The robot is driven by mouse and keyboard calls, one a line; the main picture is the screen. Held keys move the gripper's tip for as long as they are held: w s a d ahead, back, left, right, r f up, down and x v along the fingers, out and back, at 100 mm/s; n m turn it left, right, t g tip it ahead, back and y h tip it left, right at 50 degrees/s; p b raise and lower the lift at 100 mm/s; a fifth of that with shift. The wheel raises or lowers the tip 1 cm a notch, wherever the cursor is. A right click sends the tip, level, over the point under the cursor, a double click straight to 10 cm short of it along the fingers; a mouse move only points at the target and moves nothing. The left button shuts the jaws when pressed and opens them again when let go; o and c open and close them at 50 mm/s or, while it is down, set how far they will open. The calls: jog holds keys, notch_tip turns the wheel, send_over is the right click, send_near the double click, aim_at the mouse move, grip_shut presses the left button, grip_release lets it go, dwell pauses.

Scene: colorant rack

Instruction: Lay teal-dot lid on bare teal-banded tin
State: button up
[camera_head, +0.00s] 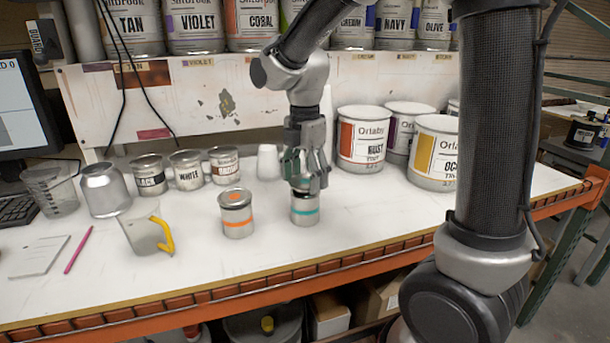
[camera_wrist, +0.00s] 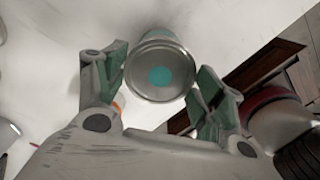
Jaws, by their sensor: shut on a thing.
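The teal-banded tin (camera_head: 305,213) stands upright on the white bench, right of the orange-banded tin. My gripper (camera_head: 305,180) points down directly over it. In the wrist view the teal-dot lid (camera_wrist: 160,77), a round metal disc, sits between the two fingers of my gripper (camera_wrist: 162,85), which are shut on it. In that view the lid lines up closely with a tin-like wall behind it. A dark strip shows at the tin's top under the fingers in the head view. I cannot tell whether the lid touches the rim. The fingers hide most of the lid in the head view.
The orange-banded tin (camera_head: 237,215) stands close on the left, with a yellow-handled jug (camera_head: 146,231) beyond it. Small labelled tins (camera_head: 187,170) stand behind left. Large Ortaby tins (camera_head: 361,138) stand behind right. The bench front is clear.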

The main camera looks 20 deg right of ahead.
jog(key=shift+f, duration=0.7)
jog(key=o, duration=0.8)
jog(key=shift+c, duration=0.2)
